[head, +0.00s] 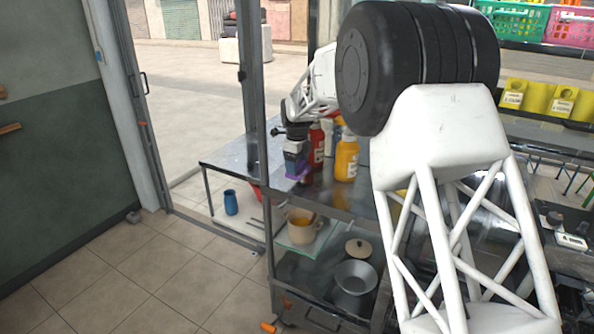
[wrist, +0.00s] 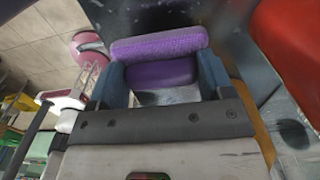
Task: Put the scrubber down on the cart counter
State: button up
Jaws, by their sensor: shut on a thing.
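The purple scrubber (wrist: 158,46) is between the two blue fingers of my gripper (wrist: 160,85) in the wrist view. My gripper is shut on it. In the head view my gripper (head: 295,170) hangs over the left end of the metal cart counter (head: 330,196), beside the bottles. A small part of the purple scrubber (head: 299,174) shows below it, close to the counter top. I cannot tell whether the scrubber touches the counter. Grey metal surface (wrist: 185,93) shows behind the scrubber in the wrist view.
A red bottle (head: 317,146) and a yellow bottle (head: 346,158) stand just right of my gripper. Pots, including a steel one (head: 355,282), sit on the shelves below. A post (head: 252,90) rises left of my gripper. My arm hides much of the counter's right side.

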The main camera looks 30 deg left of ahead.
jog(key=shift+f, duration=1.4)
jog(key=shift+f, duration=0.15)
jog(key=o, duration=0.9)
notch_tip(320, 180, up, 12)
jog(key=shift+r, duration=0.15)
